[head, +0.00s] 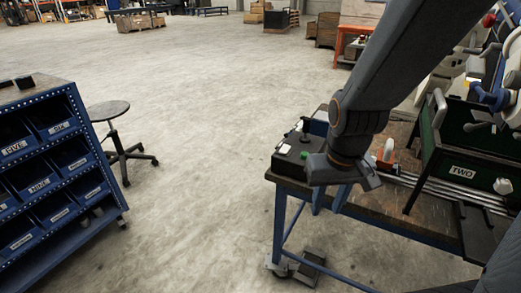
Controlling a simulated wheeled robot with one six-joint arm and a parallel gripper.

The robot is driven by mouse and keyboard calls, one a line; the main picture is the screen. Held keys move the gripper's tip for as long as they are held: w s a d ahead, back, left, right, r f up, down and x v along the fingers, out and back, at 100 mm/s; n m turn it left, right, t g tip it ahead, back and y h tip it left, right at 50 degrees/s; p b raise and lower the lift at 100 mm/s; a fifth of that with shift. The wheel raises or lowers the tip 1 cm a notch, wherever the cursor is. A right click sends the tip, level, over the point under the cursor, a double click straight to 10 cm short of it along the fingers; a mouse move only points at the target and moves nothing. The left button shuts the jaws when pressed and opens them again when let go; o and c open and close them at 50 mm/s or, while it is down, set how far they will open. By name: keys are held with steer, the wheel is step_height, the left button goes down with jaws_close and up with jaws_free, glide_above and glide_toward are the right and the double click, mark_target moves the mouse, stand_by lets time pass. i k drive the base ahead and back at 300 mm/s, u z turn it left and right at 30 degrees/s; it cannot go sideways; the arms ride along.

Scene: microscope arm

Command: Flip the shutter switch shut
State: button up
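A dark control box (291,163) sits at the left corner of the workbench, with a small black stick, a green button (305,154) and a pale label (285,148) on it. I cannot tell which part, if any, is the shutter switch. My arm comes down from the top right, and its dark end with my gripper (343,174) is just right of the box, partly in front of it. White and blue microscope parts (495,98) show at the right edge.
The workbench (397,217) has blue legs and bears a green rack labelled TWO (462,172) and a small orange and white object (386,154). A foot pedal (311,263) lies below. A stool (109,112) and blue bin shelf (52,155) stand left, with open floor between.

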mark_target(285, 149)
steer(key=u, duration=0.1)
steer(key=i, duration=0.95)
steer(key=z, duration=0.55)
